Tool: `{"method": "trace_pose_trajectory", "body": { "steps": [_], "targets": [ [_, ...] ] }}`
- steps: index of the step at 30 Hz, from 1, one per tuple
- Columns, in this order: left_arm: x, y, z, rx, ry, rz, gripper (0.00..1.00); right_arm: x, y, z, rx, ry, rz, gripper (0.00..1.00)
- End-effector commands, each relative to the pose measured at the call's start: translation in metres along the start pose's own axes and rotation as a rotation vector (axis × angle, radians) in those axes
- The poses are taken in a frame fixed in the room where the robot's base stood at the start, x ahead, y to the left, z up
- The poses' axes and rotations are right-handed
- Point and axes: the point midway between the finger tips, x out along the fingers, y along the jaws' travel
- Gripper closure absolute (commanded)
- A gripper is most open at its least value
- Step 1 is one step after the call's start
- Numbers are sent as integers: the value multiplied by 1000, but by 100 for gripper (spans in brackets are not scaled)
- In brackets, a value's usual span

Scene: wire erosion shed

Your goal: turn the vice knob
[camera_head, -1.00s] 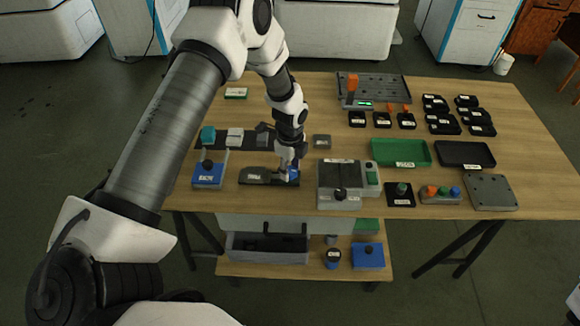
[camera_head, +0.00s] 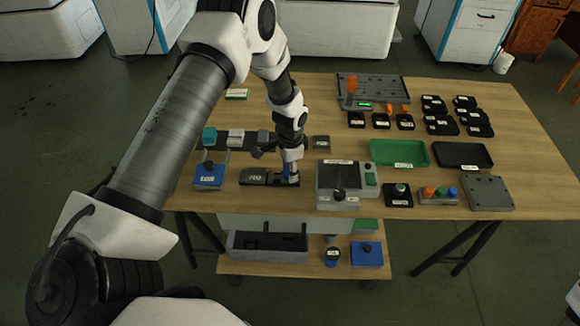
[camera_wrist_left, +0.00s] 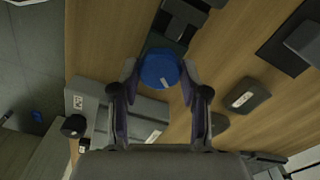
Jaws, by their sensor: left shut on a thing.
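The vice (camera_head: 258,177) is a dark block with a white label, near the front edge of the table, left of centre. Its round blue knob (camera_wrist_left: 160,68) shows in the left wrist view, at the end of the dark vice body (camera_wrist_left: 182,22). My left gripper (camera_head: 290,175) points down at the vice's right end. In the left wrist view its two fingers (camera_wrist_left: 158,84) are shut on the blue knob, one on each side. In the head view the fingers largely hide the knob. My right gripper is not in view.
A grey box with a black knob (camera_head: 338,180) stands close to the right of the vice. A blue box (camera_head: 209,177) stands to its left. Green (camera_head: 400,152) and black (camera_head: 463,154) trays lie further right.

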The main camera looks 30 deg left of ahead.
Motion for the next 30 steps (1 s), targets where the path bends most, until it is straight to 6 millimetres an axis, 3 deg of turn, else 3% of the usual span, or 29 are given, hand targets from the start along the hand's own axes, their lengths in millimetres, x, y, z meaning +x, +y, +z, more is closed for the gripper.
{"method": "trace_pose_trajectory", "body": {
  "steps": [18, 30],
  "targets": [
    [2, 3, 3, -546, -9, 4, 90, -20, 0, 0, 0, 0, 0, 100],
    [3, 3, 3, -714, -9, 4, 90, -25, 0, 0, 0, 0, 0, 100]
  ]
}}
